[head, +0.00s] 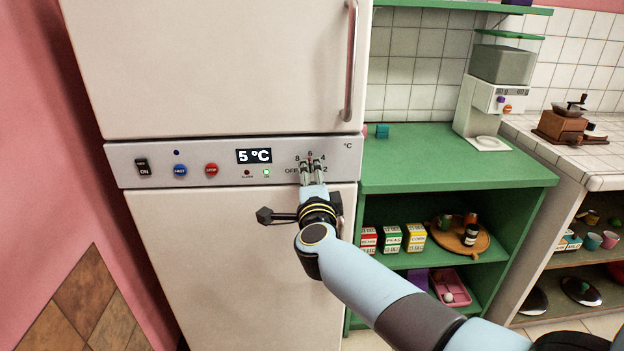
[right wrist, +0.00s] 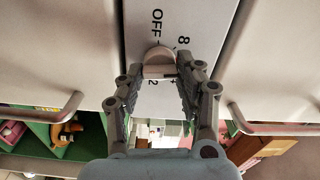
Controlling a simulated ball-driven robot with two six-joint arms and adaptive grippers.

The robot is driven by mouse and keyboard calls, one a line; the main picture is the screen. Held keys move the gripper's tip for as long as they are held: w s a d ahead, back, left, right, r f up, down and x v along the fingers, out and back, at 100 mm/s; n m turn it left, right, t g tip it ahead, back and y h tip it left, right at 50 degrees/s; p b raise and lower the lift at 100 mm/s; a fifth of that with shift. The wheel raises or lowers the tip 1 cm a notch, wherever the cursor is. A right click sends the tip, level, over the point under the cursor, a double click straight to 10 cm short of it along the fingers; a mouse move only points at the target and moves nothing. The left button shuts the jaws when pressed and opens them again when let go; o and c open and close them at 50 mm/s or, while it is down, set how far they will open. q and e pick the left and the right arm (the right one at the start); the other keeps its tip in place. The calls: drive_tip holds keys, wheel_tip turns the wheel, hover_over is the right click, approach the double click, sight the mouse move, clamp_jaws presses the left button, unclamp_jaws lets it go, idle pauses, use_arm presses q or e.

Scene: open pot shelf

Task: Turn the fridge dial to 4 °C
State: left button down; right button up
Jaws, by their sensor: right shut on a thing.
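The fridge's control strip (head: 215,178) crosses the fridge between its upper and lower doors. Its display (head: 254,156) reads 5 °C. The dial (right wrist: 158,58) shows in the right wrist view as a round pale knob with a bar across it; in the head view the fingers mostly hide it. The printed marks OFF, 8, 6, 4 and 2 surround it. My right gripper (head: 312,172) is at the dial, its fingers closed on the knob's two sides, as the right wrist view (right wrist: 161,72) also shows. My left gripper is not in view.
On the strip left of the dial are an ON switch (head: 143,168), a blue button (head: 180,171) and a red button (head: 211,170). The upper door's handle (head: 350,60) stands above. A green shelf unit (head: 450,160) stands right of the fridge.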

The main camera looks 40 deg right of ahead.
drive_tip(key=m+b, duration=0.1)
drive_tip(key=m, duration=0.4)
drive_tip(key=shift+f+m+b, duration=0.2)
drive_tip(key=shift+m+b, duration=0.1)
drive_tip(key=shift+b, duration=0.1)
drive_tip(key=m+b, duration=0.2)
drive_tip(key=m, duration=0.3)
drive_tip(key=shift+m, duration=0.4)
drive_tip(key=o, duration=1.1)
drive_tip(key=shift+o, duration=0.2)
drive_tip(key=shift+r, duration=0.1)
drive_tip(key=v, duration=0.7)
drive_tip(key=shift+s+a, duration=0.2)
drive_tip(key=shift+s, duration=0.05)
